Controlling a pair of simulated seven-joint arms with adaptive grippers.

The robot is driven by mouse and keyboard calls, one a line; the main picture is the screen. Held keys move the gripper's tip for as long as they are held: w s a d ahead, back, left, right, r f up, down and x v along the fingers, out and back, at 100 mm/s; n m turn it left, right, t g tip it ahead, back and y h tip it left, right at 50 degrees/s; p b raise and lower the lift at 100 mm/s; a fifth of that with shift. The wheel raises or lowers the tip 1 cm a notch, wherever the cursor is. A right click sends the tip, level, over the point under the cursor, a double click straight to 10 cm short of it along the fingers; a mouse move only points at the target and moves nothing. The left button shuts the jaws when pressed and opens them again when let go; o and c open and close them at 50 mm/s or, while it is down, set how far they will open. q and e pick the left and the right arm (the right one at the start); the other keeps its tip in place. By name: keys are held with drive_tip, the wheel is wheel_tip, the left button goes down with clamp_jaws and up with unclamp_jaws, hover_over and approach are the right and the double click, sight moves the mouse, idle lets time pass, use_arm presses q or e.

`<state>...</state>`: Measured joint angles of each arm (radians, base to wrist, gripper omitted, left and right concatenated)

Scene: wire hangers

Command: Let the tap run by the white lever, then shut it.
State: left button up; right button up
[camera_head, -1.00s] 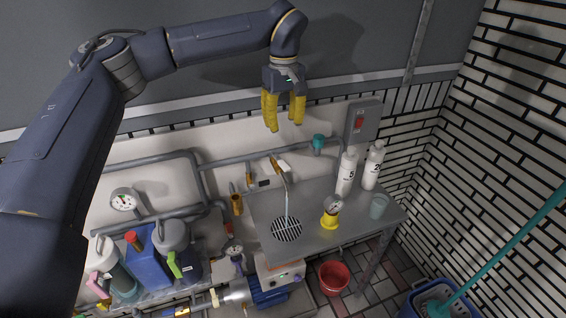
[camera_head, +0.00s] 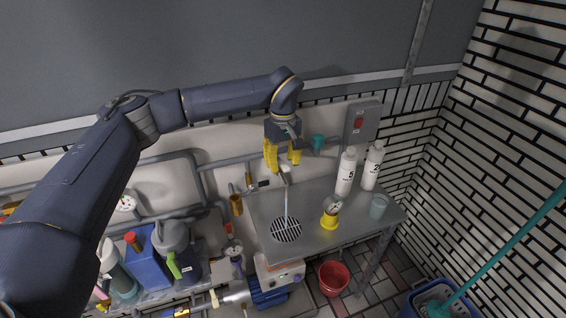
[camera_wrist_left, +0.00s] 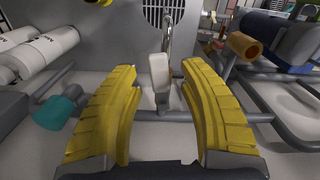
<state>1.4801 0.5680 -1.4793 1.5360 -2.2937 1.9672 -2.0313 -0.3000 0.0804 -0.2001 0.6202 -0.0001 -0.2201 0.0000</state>
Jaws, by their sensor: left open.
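The white lever (camera_wrist_left: 159,72) of the tap shows in the left wrist view, between the two yellow fingers and near their tips. I see a gap on each side of it. My left gripper (camera_head: 284,166) is open, pointing down over the tap, and its fingers hide much of the tap in the head view. It also shows in the left wrist view (camera_wrist_left: 159,78). The tap's thin metal spout (camera_wrist_left: 168,28) rises beyond the lever. A thin pale stream, which looks like running water (camera_head: 286,208), falls to the round drain grate (camera_head: 286,229). My right gripper is not in view.
A teal knob (camera_head: 318,142) and grey pipes run along the wall. Containers (camera_head: 148,262) crowd the left. A red bucket (camera_head: 334,278) is below.

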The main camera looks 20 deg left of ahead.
use_arm(q)
drive_tip(key=shift+f, duration=0.15)
drive_tip(key=shift+c, duration=0.2)
clamp_jaws()
idle(0.3)
